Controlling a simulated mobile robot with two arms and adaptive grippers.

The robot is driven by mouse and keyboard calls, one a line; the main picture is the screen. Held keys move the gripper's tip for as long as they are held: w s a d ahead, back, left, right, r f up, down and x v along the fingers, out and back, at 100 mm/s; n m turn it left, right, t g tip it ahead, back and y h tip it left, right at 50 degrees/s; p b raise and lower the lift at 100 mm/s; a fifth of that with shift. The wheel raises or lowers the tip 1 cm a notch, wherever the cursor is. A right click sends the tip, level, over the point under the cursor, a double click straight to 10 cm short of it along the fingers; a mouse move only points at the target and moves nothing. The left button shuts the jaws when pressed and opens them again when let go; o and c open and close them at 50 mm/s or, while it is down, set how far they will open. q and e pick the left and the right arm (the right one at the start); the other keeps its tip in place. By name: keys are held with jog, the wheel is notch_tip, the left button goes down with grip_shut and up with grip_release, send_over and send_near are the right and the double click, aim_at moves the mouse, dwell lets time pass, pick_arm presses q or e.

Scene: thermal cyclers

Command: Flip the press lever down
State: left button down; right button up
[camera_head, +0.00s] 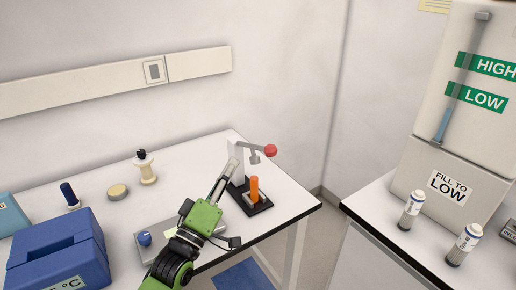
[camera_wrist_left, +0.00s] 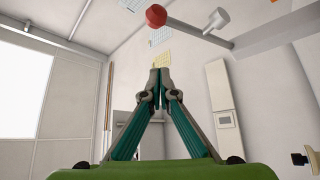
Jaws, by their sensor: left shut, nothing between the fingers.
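The press (camera_head: 238,160) stands near the right end of the white table, with a black base and a white column. Its lever ends in a red ball knob (camera_head: 270,151) and sticks out to the right at the top of the column. An orange cylinder (camera_head: 254,188) stands upright on the base below. My left gripper (camera_head: 233,162) is shut and empty, its tips beside the press column, left of the knob. In the left wrist view the red knob (camera_wrist_left: 156,15) and lever (camera_wrist_left: 195,32) lie above the closed fingertips (camera_wrist_left: 159,72), apart from them. My right gripper is not in view.
A blue box (camera_head: 62,255), a dark-topped bottle (camera_head: 145,168) and a grey device (camera_head: 168,235) stand on the table to the left. A second bench (camera_head: 375,210) on the right holds white canisters (camera_head: 411,208) and a tank (camera_head: 440,150). A gap separates the two.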

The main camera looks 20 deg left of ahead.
pick_arm(q)
jog(key=shift+r, duration=0.1)
jog(key=p+x, duration=0.4)
jog(key=x, duration=0.6)
jog(key=d+f, duration=0.1)
jog(key=d+f+p, duration=0.1)
jog(key=d, duration=0.1)
jog(key=shift+s+d+f, duration=0.1)
jog(key=shift+s+f, duration=0.2)
jog(key=shift+s, duration=0.1)
